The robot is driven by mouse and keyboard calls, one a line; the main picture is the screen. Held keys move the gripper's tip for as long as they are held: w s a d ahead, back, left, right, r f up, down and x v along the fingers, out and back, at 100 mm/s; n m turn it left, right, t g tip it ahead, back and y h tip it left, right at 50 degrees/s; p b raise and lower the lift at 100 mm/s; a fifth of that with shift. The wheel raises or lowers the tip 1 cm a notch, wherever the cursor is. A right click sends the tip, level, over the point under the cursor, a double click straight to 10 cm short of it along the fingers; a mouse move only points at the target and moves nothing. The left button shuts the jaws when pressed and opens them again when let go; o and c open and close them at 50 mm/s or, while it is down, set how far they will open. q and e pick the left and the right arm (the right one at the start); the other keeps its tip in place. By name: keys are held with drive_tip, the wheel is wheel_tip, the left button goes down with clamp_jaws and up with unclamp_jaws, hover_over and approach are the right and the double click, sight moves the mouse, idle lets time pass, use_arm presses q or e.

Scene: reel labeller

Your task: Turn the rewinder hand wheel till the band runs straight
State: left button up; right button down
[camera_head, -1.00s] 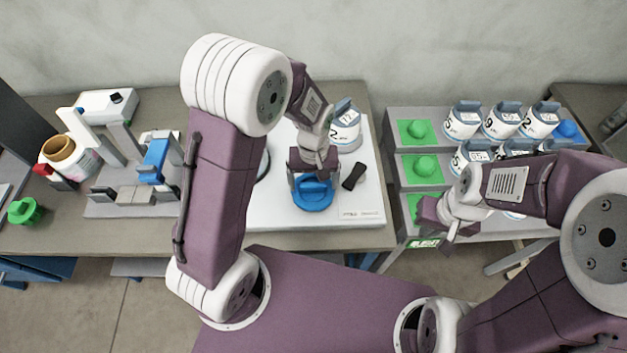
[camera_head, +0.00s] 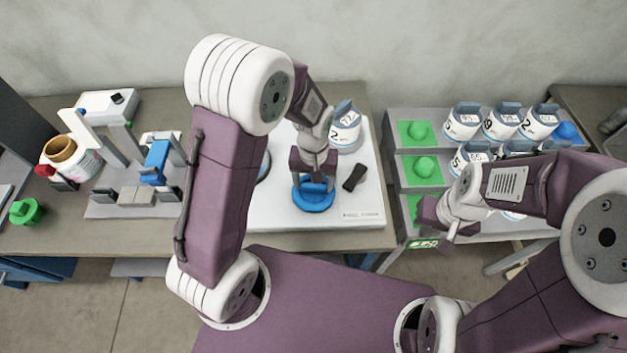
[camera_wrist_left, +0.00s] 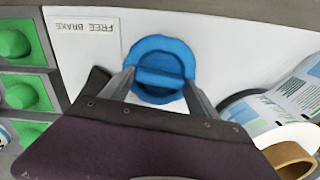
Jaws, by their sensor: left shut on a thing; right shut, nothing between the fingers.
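The blue hand wheel (camera_head: 313,204) with a raised grip bar sits near the front of the white rewinder board (camera_head: 280,217). My left gripper (camera_head: 314,183) is above it, shut on its grip bar; the wheel also shows between the fingers in the left wrist view (camera_wrist_left: 160,62). A printed label band (camera_wrist_left: 292,98) on a reel with a cardboard core (camera_wrist_left: 290,160) shows at the right of the left wrist view. My arm hides most of that reel in the head view, so I cannot tell whether the band runs straight. My right gripper (camera_head: 448,236) is shut and empty.
A black lever (camera_head: 354,177) lies right of the wheel, and a labelled white reel (camera_head: 345,130) stands behind. A grey stepped rack (camera_head: 397,142) with green pads and several reels is at right. A blue clamp fixture (camera_head: 155,162) and a green knob (camera_head: 26,211) are at left.

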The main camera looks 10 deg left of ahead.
use_arm(q)
drive_tip(key=m+p, duration=0.1)
drive_tip(key=m, duration=0.3)
drive_tip(key=shift+r, duration=0.15)
drive_tip(key=shift+w+m+p, duration=0.1)
drive_tip(key=shift+m+p, duration=0.65)
drive_tip(key=shift+m, duration=1.75)
drive_tip(key=o, duration=1.4)
drive_tip(key=shift+c, duration=0.2)
wheel_tip(320, 180, up, 9)
